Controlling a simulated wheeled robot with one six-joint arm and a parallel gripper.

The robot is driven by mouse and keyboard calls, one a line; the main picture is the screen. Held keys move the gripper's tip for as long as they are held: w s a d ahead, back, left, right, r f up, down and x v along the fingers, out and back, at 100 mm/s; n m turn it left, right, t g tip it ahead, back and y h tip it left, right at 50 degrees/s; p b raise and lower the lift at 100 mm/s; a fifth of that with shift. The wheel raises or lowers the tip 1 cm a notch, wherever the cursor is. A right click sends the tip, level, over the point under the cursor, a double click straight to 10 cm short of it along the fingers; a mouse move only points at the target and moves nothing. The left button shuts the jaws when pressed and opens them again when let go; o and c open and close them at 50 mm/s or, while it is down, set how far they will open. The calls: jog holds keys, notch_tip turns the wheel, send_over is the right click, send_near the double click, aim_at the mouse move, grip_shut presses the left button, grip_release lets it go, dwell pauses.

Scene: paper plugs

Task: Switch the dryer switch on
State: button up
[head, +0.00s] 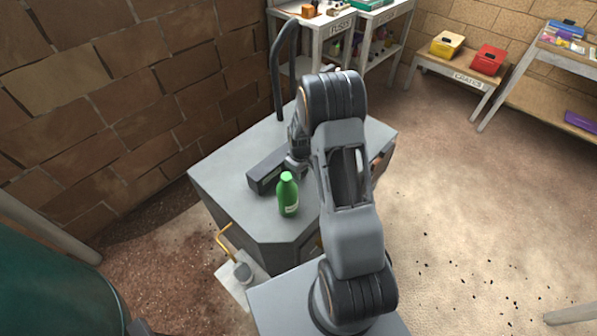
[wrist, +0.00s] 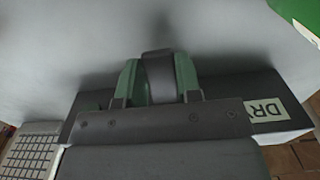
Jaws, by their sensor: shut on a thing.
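The dryer switch is a dark grey box lying on the grey table; it shows in the head view (head: 266,172) and in the wrist view (wrist: 235,88), where a white label reading "DRY" (wrist: 268,110) is partly covered. A dark upright lever (wrist: 158,75) stands between the two green fingertips of my gripper (wrist: 157,82). My gripper is shut on this lever. In the head view my gripper (head: 295,165) is at the right end of the box, and my arm hides part of it.
A green bottle (head: 288,196) stands on the grey table (head: 225,168) close in front of the box; its green edge shows in the wrist view (wrist: 302,14). A white gridded object (wrist: 28,152) is at lower left there. Shelves and a bench with yellow and red bins (head: 447,44) stand behind.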

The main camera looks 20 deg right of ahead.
jog(key=shift+w+r+p, duration=0.15)
jog(key=shift+r+p, duration=1.1)
jog(key=shift+r, duration=0.85)
jog(key=o, duration=0.7)
jog(key=shift+f, duration=0.1)
jog(key=shift+r+p, duration=1.25)
jog(key=shift+r, duration=0.8)
notch_tip(320, 180, up, 14)
jog(key=shift+f+b, duration=0.1)
jog(key=shift+b, duration=0.2)
